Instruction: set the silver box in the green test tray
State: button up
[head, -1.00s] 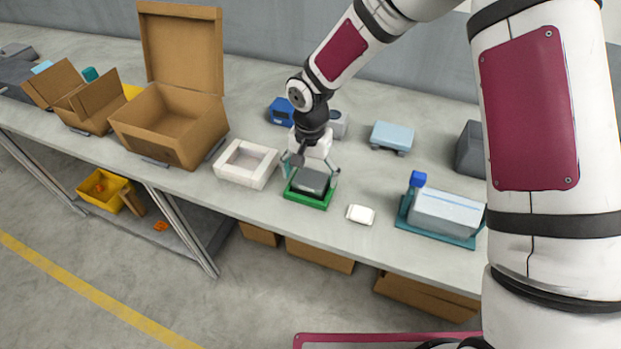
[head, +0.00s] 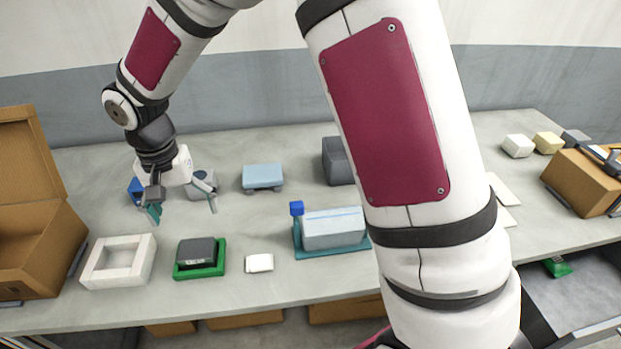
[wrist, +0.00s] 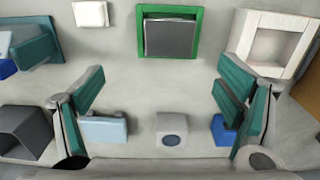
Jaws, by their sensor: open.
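A grey box, which I take as the silver box (head: 197,250), lies in the green test tray (head: 220,268), its top showing above the rim. In the wrist view the silver box (wrist: 170,38) is within the frame of the green tray (wrist: 198,62), with a darker strip along its upper side. I cannot tell whether it is fully flat on the tray floor. My gripper (head: 182,209) is open and empty, above the table behind the tray and clear of the box. Both teal fingers show wide apart in the wrist view (wrist: 158,88).
A white open frame (head: 92,283) stands left of the tray, and a small white block (head: 259,263) lies right of it. A teal stand (head: 335,253) bears a pale box further right. A light blue box (head: 262,177) and a dark grey bin (head: 336,160) are behind.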

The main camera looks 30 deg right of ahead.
jog(key=s+d+r+n+t+h, duration=0.1)
jog(key=s+d+r, duration=0.4)
jog(key=d+r, duration=0.15)
jog(key=s+d+r+n+t, duration=0.1)
jog(key=s+d+r, duration=0.45)
jog(key=r, duration=0.25)
jog(key=s+d+r+n+t, duration=0.1)
jog(key=s+d, duration=0.2)
jog(key=s, duration=0.3)
jog(key=s+d+r+t+y, duration=0.1)
jog(key=s+d+r, duration=0.1)
jog(key=s+d, duration=0.2)
jog(key=shift+s+r+n+t, duration=0.3)
jog(key=shift+s+n+t, duration=0.1)
jog(key=shift+s, duration=1.15)
